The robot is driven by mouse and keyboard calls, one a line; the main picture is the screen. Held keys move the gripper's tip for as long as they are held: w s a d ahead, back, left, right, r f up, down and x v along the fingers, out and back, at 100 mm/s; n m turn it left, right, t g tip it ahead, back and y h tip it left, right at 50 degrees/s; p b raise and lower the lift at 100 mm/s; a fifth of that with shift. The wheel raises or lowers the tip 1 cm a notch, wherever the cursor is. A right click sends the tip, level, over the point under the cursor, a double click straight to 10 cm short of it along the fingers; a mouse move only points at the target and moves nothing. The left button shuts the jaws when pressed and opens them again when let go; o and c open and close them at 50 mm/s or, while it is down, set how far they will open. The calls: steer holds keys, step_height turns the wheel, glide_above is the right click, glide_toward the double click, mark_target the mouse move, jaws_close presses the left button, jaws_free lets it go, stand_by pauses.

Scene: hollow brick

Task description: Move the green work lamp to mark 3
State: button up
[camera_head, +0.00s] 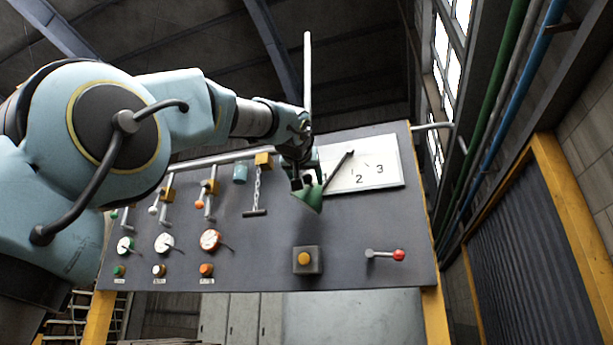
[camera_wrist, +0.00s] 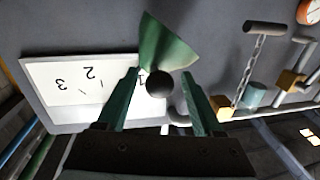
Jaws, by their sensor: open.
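The green work lamp is a cone-shaped shade that shows in the head view (camera_head: 309,198) and in the wrist view (camera_wrist: 166,45). A dark ball (camera_wrist: 159,84) sits at its narrow end. My gripper (camera_head: 304,181) is just above the shade in the head view. In the wrist view its two green fingers (camera_wrist: 161,76) stand apart, one on each side of the ball, with gaps showing. A white plate (camera_head: 388,154) carries the numbers 2 and 3; mark 3 (camera_head: 380,169) is at the right. A dark rod (camera_head: 340,167) slants across the plate.
The grey panel (camera_head: 270,250) carries levers, dials and buttons. A chain with a bar (camera_head: 256,212) hangs left of my gripper. The space in front of the plate's right part is clear.

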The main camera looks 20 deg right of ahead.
jaws_close()
stand_by(0.5)
stand_by(0.9)
